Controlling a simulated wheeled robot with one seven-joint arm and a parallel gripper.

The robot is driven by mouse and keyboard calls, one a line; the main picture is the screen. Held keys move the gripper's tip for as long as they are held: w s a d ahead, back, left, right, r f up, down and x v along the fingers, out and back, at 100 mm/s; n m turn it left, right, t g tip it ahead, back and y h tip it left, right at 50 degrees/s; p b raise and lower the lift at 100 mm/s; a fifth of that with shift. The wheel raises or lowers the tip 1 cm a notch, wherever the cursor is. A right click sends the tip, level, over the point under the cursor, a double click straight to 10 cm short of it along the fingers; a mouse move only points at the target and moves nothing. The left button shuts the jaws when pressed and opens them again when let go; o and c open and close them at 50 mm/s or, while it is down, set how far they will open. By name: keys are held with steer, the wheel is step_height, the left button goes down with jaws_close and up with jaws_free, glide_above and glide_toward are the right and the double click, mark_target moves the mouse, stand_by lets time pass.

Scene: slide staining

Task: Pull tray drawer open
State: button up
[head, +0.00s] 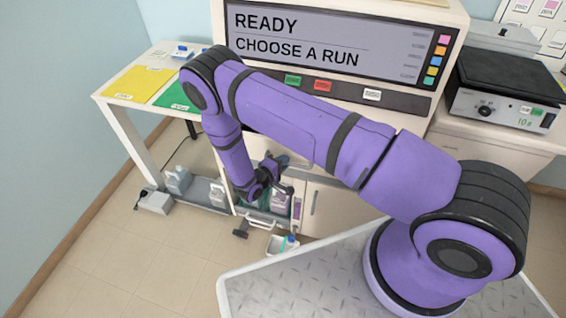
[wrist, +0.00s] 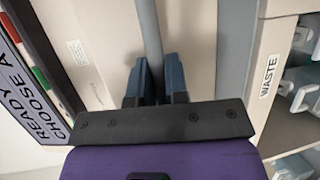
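In the wrist view my gripper (wrist: 156,80) has one dark blue finger on each side of a grey bar handle (wrist: 149,28). The fingers lie close against the bar, with no clear gap. The handle runs across the cream front (wrist: 105,35) of the tray drawer, which carries a small white label. In the head view my gripper (head: 272,178) is low in front of the machine, below its screen. My arm hides much of the drawer front there, and I cannot tell whether the drawer is out at all.
A compartment labelled WASTE (wrist: 268,77) lies beside the drawer. The machine's screen (head: 340,40) reads READY, CHOOSE A RUN. A small white bin (head: 282,245) is on the floor below my gripper. Open floor lies at left.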

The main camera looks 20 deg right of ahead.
jaws_close()
steer(key=s+a, duration=1.2)
steer(key=s, duration=0.5)
steer(key=shift+a, duration=0.2)
steer(key=o, duration=0.7)
jaws_free()
steer(key=shift+c, duration=0.2)
steer(key=v, duration=1)
steer(key=shift+s+a, duration=0.2)
steer(key=shift+a, duration=0.15)
